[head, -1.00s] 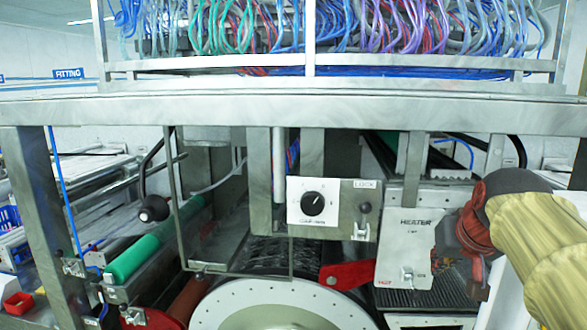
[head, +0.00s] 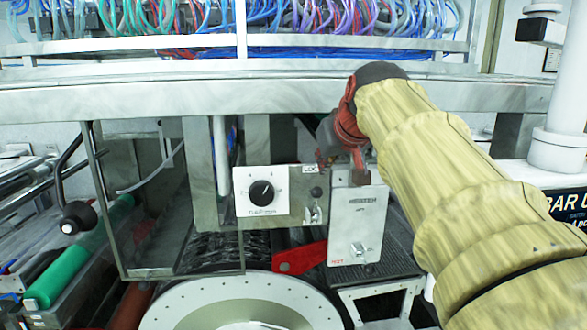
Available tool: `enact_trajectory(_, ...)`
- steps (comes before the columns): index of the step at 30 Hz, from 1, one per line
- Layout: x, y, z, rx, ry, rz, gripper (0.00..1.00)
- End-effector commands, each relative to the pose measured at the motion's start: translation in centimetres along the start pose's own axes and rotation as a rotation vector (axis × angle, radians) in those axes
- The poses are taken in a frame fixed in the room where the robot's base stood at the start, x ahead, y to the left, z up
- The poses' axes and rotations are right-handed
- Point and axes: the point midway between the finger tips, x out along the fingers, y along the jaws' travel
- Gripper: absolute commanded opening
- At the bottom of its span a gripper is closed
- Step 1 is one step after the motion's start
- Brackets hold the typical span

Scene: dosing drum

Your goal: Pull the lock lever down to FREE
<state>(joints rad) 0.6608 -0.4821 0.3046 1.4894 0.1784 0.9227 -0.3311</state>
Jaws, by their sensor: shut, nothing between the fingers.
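The lock lever (head: 316,192) shows as a small dark knob on the grey control panel (head: 206,213). It stands just under the LOCK label (head: 311,169), to the right of the dial. A small metal fitting (head: 313,215) sits below the knob; any FREE marking is too small to read. My gripper (head: 358,172) is red and dark, shut and empty. It is up and right of the lever, in front of the top of the heater box, and looks apart from the lever. The gripper covers part of the heater box's upper edge.
The white heater box (head: 357,225) stands close to the right of the panel. A white plate with a black dial (head: 262,192) is left of the lever. A red bracket (head: 300,259) and the pale drum (head: 165,318) lie below. A steel beam (head: 200,90) crosses above.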

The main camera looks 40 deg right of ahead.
Motion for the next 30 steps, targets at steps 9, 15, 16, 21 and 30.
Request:
enact_trajectory(9,5.4,-0.1,0.1,0.0,-0.004,-0.002,0.0)
enact_trajectory(15,8.1,0.0,0.0,0.0,-0.002,0.0,0.0)
enact_trajectory(16,8.4,0.0,0.0,0.0,-0.002,0.0,0.0)
enact_trajectory(21,9.2,0.0,0.0,0.0,0.0,0.0,0.0)
enact_trajectory(30,9.3,0.0,0.0,0.0,0.0,0.0,0.0)
